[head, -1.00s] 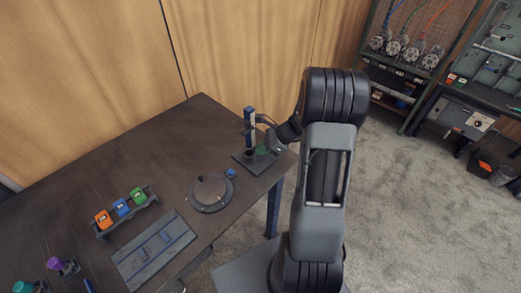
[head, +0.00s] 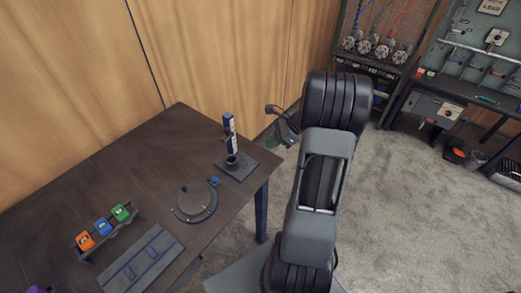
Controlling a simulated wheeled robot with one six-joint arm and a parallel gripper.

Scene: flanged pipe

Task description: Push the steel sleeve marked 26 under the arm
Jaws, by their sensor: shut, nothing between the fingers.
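A stand with a blue and white upright post (head: 229,133) is on a dark square base plate (head: 243,166) near the table's right corner. A short dark cylinder (head: 232,160) sits on the plate at the foot of the post. It may be the steel sleeve, but no number can be read on it. No separate arm shows clearly on the post.
A round flanged dark disc (head: 194,202) and a small blue piece (head: 214,181) are on the table left of the stand. A rack with orange (head: 86,241), blue (head: 103,226) and green (head: 121,212) blocks is farther left, near a grey tray (head: 142,262). Open floor is right.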

